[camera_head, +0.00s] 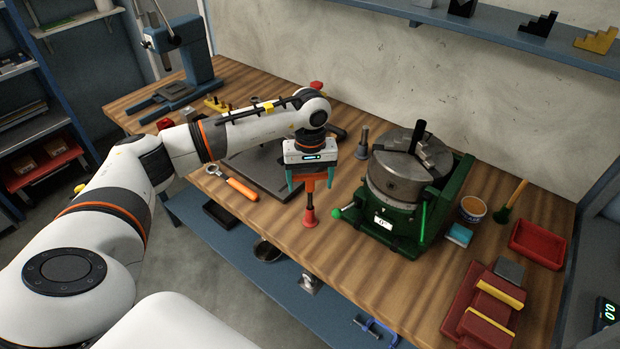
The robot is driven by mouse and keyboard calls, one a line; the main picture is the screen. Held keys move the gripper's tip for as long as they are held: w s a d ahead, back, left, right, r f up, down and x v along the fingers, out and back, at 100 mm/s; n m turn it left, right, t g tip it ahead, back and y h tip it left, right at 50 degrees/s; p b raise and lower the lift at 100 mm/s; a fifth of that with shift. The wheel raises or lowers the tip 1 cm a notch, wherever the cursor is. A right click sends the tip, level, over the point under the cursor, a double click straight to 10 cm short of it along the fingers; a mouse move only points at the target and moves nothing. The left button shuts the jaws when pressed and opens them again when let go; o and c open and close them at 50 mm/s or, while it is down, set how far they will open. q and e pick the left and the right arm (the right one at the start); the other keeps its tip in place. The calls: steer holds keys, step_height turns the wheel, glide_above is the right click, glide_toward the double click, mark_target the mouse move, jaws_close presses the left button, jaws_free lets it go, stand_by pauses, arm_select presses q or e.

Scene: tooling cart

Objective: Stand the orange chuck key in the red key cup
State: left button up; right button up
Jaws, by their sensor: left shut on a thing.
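The orange chuck key (310,185) is upright, with its crossbar between the teal fingers of my left gripper (311,182), which is shut on it. The red key cup (310,218) stands near the front edge of the bench, directly under the key. The key's stem runs down to the cup's mouth. I cannot tell whether its tip is inside the cup or just above it. My right gripper is not in view.
A green-based chuck fixture (400,190) stands close on the right. An orange-handled tool (240,188) and a dark plate (265,170) lie on the left. A red tray (537,244) and red blocks (485,308) sit at the right end.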

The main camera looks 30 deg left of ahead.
mark_target(310, 189)
arm_select(q)
steer(key=shift+f+b, duration=1.2)
steer(key=shift+f, duration=0.25)
stand_by(0.6)
steer(key=shift+f+b, duration=0.15)
steer(key=shift+b, duration=0.2)
stand_by(0.9)
steer(key=o, duration=1.4)
steer(key=shift+o, duration=0.2)
steer(key=shift+r+p, duration=1.35)
steer(key=shift+r, duration=1.65)
